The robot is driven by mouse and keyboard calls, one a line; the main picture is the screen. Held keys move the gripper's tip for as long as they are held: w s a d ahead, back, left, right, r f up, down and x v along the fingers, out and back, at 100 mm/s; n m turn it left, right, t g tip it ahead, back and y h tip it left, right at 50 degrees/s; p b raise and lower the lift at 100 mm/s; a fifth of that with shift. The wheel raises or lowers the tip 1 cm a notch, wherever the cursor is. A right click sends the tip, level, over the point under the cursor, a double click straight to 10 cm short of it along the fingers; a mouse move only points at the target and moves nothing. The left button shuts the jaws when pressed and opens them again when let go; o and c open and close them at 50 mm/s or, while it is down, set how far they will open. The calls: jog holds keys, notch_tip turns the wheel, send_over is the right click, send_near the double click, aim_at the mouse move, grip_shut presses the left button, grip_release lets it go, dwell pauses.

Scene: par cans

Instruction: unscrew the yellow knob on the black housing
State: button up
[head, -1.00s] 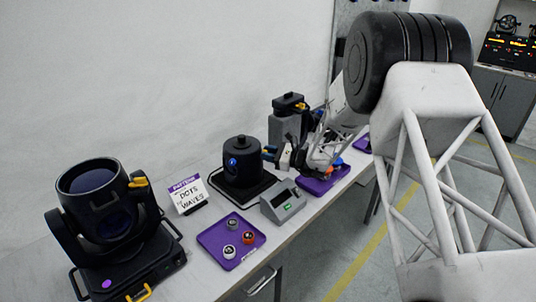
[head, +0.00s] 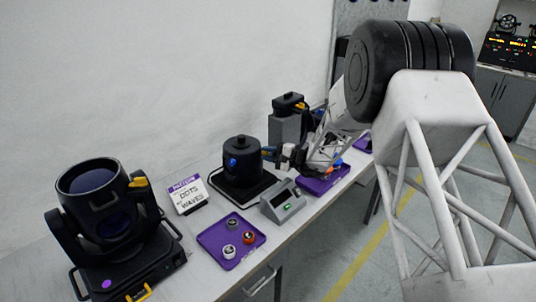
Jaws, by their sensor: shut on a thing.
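The black housing (head: 240,170) is a round, upright body on a flat black base in the middle of the bench, with a small blue lens on its front left. The yellow knob (head: 267,151) is on its right side, mostly covered by my fingers. My gripper (head: 271,153) reaches in from the right and is shut on the yellow knob. The fingertips are small here, and the thread is hidden.
A grey box with a display (head: 283,201) stands close below my gripper. A purple tray (head: 211,237) holds several small round parts. A sign (head: 187,195) and a large black lamp (head: 110,225) stand left. Another purple tray (head: 322,184) lies under my arm.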

jog(key=n, duration=0.9)
jog(key=shift+n, duration=0.4)
jog(key=shift+a, duration=0.1)
jog(key=o, duration=0.9)
jog(key=shift+v, duration=4)
jog(key=shift+r, duration=0.1)
